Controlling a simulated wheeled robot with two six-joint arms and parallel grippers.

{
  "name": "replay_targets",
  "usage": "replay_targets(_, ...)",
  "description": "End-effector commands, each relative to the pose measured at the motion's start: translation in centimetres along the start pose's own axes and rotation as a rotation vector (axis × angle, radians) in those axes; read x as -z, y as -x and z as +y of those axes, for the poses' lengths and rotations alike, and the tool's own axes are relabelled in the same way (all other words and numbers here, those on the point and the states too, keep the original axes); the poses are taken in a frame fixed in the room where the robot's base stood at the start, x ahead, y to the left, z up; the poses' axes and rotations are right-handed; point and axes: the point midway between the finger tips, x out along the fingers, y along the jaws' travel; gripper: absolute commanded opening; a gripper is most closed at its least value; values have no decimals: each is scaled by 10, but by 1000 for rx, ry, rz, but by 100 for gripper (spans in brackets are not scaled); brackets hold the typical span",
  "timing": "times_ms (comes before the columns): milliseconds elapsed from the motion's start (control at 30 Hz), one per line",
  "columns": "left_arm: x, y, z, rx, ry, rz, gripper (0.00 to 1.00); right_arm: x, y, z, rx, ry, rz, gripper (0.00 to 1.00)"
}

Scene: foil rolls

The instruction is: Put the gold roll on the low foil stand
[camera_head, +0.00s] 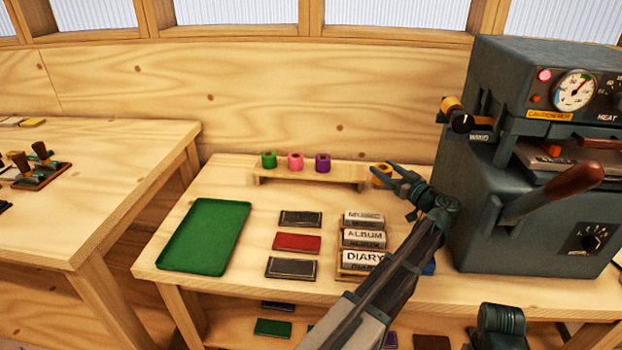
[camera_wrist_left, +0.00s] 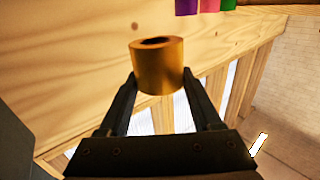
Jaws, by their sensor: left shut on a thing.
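The gold roll (camera_head: 381,174) is between the fingertips of my left gripper (camera_head: 385,172), which is shut on it. In the left wrist view the gold roll (camera_wrist_left: 157,72) sits upright between both fingers (camera_wrist_left: 158,85), its dark hole facing up. The low foil stand (camera_head: 345,180) is a pale wooden bench at the table's back. It carries a green roll (camera_head: 269,160), a pink roll (camera_head: 295,161) and a purple roll (camera_head: 322,162). Its right part is bare. In the head view the gold roll appears just past its right end; any height gap is hard to judge.
A grey press (camera_head: 470,200) with a long-handled lever (camera_head: 555,195) stands right of my left arm. A green tray (camera_head: 205,237), dark and red pads (camera_head: 297,242) and lettered blocks (camera_head: 362,238) lie in front of the stand. A wooden wall (camera_head: 230,95) rises behind.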

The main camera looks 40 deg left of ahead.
Motion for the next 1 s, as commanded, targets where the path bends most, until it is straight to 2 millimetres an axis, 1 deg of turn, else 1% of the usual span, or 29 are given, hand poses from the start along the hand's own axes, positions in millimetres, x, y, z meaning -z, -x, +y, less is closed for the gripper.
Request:
replay_targets(33,-6,-2,0,4,0,1,4,0,-6,-1,0,0,0,50)
replay_targets(233,-7,-5,0,9,0,1,4,0,-7,-1,0,0,0,50)
replay_targets(333,-8,-14,0,11,0,1,4,0,-8,-1,0,0,0,50)
replay_targets(433,-10,-36,1,12,0,1,4,0,-10,-1,0,0,0,50)
replay_targets(700,-17,-106,5,12,0,1,4,1,-17,-2,0,0,0,50)
replay_targets(800,-19,-129,6,11,0,1,4,1,-19,-2,0,0,0,50)
replay_targets(900,-21,-147,6,10,0,0,4,1,-20,-2,0,0,0,50)
replay_targets(1000,-22,-159,6,10,0,0,4,1,-21,-2,0,0,0,50)
